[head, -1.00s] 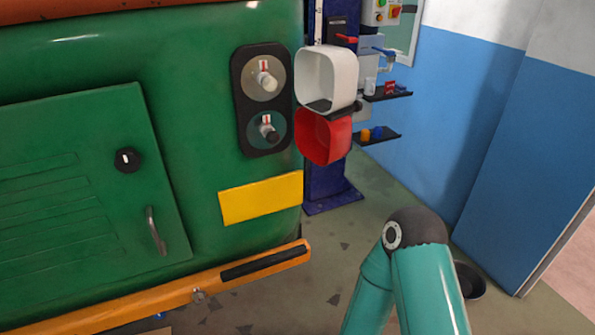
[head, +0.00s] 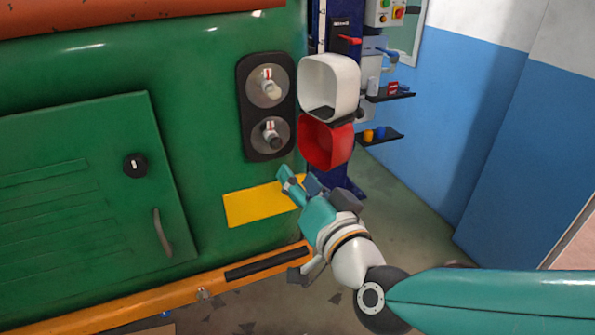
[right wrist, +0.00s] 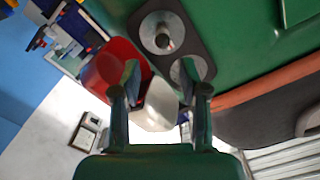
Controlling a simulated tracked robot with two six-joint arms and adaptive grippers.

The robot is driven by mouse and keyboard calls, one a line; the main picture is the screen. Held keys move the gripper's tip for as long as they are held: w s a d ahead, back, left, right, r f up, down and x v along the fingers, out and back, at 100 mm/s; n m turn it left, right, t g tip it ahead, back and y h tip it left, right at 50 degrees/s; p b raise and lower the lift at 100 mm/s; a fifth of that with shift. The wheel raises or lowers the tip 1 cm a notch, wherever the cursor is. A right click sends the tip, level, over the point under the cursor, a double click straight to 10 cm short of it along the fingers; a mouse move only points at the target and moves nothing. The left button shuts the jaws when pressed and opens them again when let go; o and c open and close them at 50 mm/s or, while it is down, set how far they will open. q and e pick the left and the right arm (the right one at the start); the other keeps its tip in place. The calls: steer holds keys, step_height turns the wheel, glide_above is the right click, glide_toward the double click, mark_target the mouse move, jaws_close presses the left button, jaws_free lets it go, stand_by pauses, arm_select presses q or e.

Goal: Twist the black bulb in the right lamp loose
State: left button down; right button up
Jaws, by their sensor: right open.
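The right lamp is a dark oval plate (head: 241,112) on the green body, with two round reflectors. The black bulb (head: 271,138) sits in the lower reflector and sticks out. It also shows in the right wrist view (right wrist: 163,41). A pale bulb (head: 268,87) sits in the upper reflector. My right gripper (head: 298,183) is open and empty. It is below and a little right of the black bulb, in front of the yellow plate (head: 255,207), apart from the bulb. In the right wrist view, one finger partly hides the other reflector. My left gripper is out of view.
A white cup-shaped cover (head: 328,86) and a red one (head: 326,142) stand just right of the lamp, by a blue post. An orange bar (head: 150,301) runs along the bottom of the green body. The floor at right is clear.

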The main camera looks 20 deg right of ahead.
mark_target(278, 148)
steer(key=shift+m, duration=0.3)
steer(key=w, duration=1)
steer(key=shift+a+r+b, duration=0.1)
steer(key=shift+r+b, duration=0.1)
steer(key=shift+b, duration=0.1)
steer(key=m+b, duration=0.7)
steer(key=m, duration=0.2)
steer(key=shift+s, duration=0.1)
steer(key=shift+r+m+b, duration=0.15)
steer(key=shift+m+b, duration=0.15)
steer(key=shift+m, duration=0.6)
steer(key=c, duration=0.7)
